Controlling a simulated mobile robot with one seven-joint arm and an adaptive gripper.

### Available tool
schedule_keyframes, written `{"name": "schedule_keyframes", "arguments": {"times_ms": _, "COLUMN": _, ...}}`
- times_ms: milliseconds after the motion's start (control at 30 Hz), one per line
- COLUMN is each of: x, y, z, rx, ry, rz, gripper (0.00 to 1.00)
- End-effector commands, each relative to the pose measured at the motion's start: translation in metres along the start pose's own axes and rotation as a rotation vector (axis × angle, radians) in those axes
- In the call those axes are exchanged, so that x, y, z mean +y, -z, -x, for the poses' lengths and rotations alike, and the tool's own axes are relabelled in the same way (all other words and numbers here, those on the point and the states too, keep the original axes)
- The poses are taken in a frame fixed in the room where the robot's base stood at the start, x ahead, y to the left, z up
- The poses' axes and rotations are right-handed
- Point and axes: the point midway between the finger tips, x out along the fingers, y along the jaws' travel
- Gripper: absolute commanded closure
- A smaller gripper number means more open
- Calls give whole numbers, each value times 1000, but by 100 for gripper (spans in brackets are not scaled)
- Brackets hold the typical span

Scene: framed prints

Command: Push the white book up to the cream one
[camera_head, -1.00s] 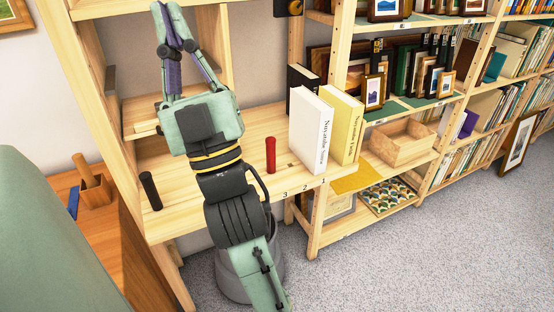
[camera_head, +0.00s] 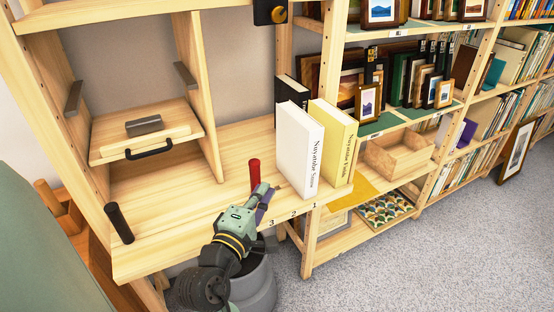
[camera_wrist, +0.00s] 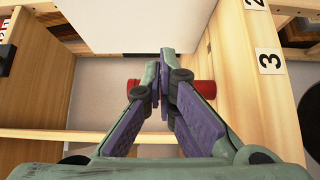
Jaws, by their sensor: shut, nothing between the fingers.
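The white book (camera_head: 300,150) stands upright on the wooden shelf board, its spine facing the front edge. The cream book (camera_head: 342,150) stands upright just to its right; I cannot tell how wide any gap between them is. My gripper (camera_head: 266,190) is shut and empty, low over the board to the left of the white book. In the wrist view my gripper (camera_wrist: 163,78) points along the board, with the white book (camera_wrist: 140,22) filling the top as a plain white face. I cannot tell whether the fingers touch it.
A red cylinder (camera_head: 255,171) stands left of the books, close behind my fingers; it also shows in the wrist view (camera_wrist: 204,89). A black book (camera_head: 288,91) stands behind the white one. A black cylinder (camera_head: 119,223) stands at the board's left front. Numbers mark the front edge.

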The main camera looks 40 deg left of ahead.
Motion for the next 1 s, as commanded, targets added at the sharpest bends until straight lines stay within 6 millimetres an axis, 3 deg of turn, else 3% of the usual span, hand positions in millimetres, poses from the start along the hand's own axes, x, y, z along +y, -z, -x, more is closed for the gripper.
{"name": "schedule_keyframes", "arguments": {"times_ms": 500, "x": 3, "y": 0, "z": -83, "rx": 0, "ry": -1, "rz": -3, "gripper": 100}}
{"name": "schedule_keyframes", "arguments": {"times_ms": 700, "x": 2, "y": 0, "z": -96, "rx": 2, "ry": -1, "rz": -4, "gripper": 100}}
{"name": "schedule_keyframes", "arguments": {"times_ms": 1000, "x": 1, "y": 0, "z": -96, "rx": 2, "ry": -1, "rz": -5, "gripper": 100}}
